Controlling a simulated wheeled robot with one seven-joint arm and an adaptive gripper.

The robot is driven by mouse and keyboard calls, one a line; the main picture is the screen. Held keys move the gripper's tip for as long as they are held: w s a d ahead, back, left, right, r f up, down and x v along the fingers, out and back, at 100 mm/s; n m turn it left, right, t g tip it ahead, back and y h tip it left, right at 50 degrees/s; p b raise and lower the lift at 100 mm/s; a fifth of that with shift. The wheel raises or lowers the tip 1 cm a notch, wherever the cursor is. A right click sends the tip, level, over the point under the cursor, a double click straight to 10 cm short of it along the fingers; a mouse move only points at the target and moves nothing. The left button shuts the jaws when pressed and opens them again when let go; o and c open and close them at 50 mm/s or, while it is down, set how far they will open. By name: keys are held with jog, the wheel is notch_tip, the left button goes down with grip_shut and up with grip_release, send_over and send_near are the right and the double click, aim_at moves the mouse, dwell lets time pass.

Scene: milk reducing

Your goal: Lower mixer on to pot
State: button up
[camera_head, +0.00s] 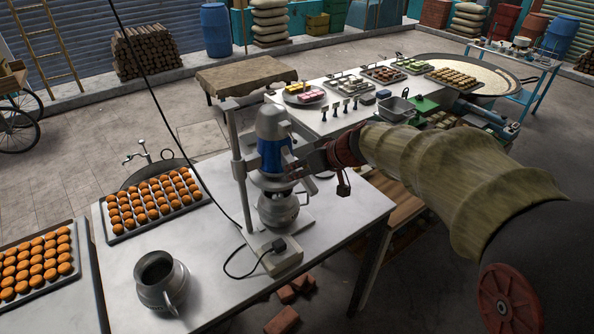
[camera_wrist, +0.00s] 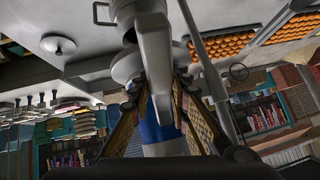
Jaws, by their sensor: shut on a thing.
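The mixer (camera_head: 271,140) has a grey top and a blue body and is mounted on an upright metal stand (camera_head: 238,165). The metal pot (camera_head: 278,209) stands on the stand's base, below the mixer. Whether the mixer touches the pot's rim is hard to tell from here. My gripper (camera_head: 300,167) comes from the right and is shut on the mixer at its right side. In the wrist view my fingers (camera_wrist: 163,90) lie on both sides of a grey part of the mixer, with its blue body (camera_wrist: 157,131) between them. The exact contact is partly hidden.
A grey jug (camera_head: 161,282) and a tray of orange pastries (camera_head: 153,204) share the white table (camera_head: 215,290). A control box (camera_head: 280,256) with a black cable sits in front of the stand. A second table with trays (camera_head: 340,90) stands behind.

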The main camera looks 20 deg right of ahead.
grip_shut()
notch_tip(320, 180, down, 7)
jog(key=b, duration=0.9)
jog(key=shift+r+b, duration=0.15)
jog(key=shift+b, duration=0.2)
jog(key=shift+s, duration=0.1)
jog(key=o, duration=0.6)
grip_release()
jog(key=o, duration=0.3)
jog(key=shift+r, duration=0.1)
jog(key=v, duration=1.2)
